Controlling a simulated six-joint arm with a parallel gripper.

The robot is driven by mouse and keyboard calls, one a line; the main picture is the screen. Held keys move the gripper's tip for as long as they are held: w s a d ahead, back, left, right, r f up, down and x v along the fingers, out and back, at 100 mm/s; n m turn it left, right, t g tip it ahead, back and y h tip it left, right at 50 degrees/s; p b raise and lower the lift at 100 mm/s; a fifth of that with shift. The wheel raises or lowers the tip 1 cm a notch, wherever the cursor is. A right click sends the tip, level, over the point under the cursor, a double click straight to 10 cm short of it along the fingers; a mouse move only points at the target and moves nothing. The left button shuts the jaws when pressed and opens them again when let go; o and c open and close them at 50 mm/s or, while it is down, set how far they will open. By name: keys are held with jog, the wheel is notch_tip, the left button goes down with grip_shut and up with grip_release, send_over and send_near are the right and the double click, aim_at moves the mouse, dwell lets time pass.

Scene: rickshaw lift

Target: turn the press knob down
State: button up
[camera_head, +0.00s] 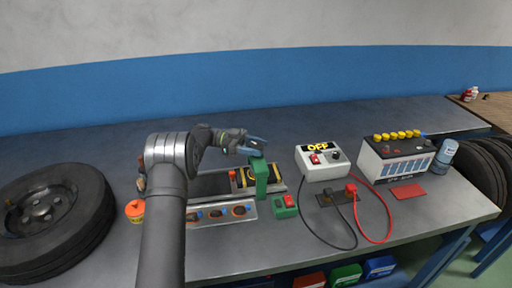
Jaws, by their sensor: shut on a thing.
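The green press (261,180) stands upright on the workbench, over a tray with yellow and black stripes. My gripper (256,147) reaches in from the left above the top of the press. Its blue-tipped fingers are shut on the press knob, which is mostly hidden by them. How far the knob is turned cannot be told from this view.
A grey tray (225,222) with several round parts lies in front of the press. A green box with a red switch (290,200) stands right of it. A white box reading OFF (322,172), a battery (398,162) and red and black cables lie further right. A tire (85,205) is at left.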

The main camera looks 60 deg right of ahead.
jog(key=shift+m+y, duration=0.3)
jog(key=shift+y, duration=0.1)
jog(key=o, duration=1)
jog(key=shift+c, duration=0.2)
jog(key=shift+r, duration=0.1)
